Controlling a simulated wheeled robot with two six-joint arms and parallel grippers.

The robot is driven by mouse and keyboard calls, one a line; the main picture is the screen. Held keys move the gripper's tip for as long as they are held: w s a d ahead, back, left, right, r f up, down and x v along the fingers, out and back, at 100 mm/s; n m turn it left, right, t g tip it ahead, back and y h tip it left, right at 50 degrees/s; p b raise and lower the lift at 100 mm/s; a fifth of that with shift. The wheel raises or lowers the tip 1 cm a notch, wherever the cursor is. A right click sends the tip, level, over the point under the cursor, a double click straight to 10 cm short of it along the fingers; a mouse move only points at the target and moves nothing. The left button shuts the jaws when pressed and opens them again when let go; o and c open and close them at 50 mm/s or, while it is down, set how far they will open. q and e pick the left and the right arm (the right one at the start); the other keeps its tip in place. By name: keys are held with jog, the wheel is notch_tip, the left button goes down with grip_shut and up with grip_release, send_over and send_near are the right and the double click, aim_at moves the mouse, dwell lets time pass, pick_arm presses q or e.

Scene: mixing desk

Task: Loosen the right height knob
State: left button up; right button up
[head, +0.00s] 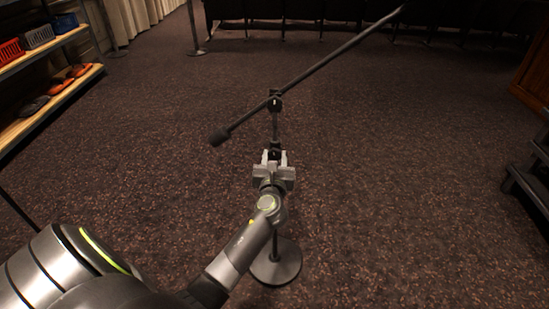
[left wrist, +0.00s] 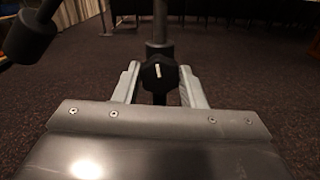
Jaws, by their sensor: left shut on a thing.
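A microphone boom stand (head: 275,136) stands upright on the carpet, with a round dark base (head: 278,270) on the floor. Its boom (head: 325,65) slopes up to the right. A dark counterweight (head: 218,136) is at the boom's lower left end and shows in the left wrist view (left wrist: 27,40). A black height knob (left wrist: 158,76) with a small white mark sits on the pole below a grey collar. My left gripper (head: 274,157) has its two pale fingers on either side of the knob, shut on it. My arm hides part of the lower pole. My right gripper is not in view.
A wooden shelf rack (head: 60,92) with bins and orange and dark items stands at the left. A dark stepped object (head: 528,185) is at the right edge. Dark draped furniture lines the back. The carpet around the stand is clear.

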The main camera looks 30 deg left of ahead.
pick_arm(q)
jog(key=shift+n, duration=2.7)
jog(key=shift+f+n, duration=0.1)
jog(key=shift+n, duration=0.3)
jog(key=shift+n+b, duration=0.45)
jog(key=shift+n, duration=0.45)
jog(key=n, duration=0.2)
jog(key=shift+n+b, duration=0.35)
jog(key=shift+n, duration=0.05)
jog(key=n+b, duration=0.1)
jog(key=n, duration=0.2)
jog(key=shift+n, duration=0.4)
jog(key=shift+n+b, duration=0.3)
jog(key=shift+n, duration=0.3)
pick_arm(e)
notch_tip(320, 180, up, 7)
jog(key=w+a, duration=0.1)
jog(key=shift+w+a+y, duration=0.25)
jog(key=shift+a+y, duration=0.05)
pick_arm(q)
jog(key=shift+n, duration=0.3)
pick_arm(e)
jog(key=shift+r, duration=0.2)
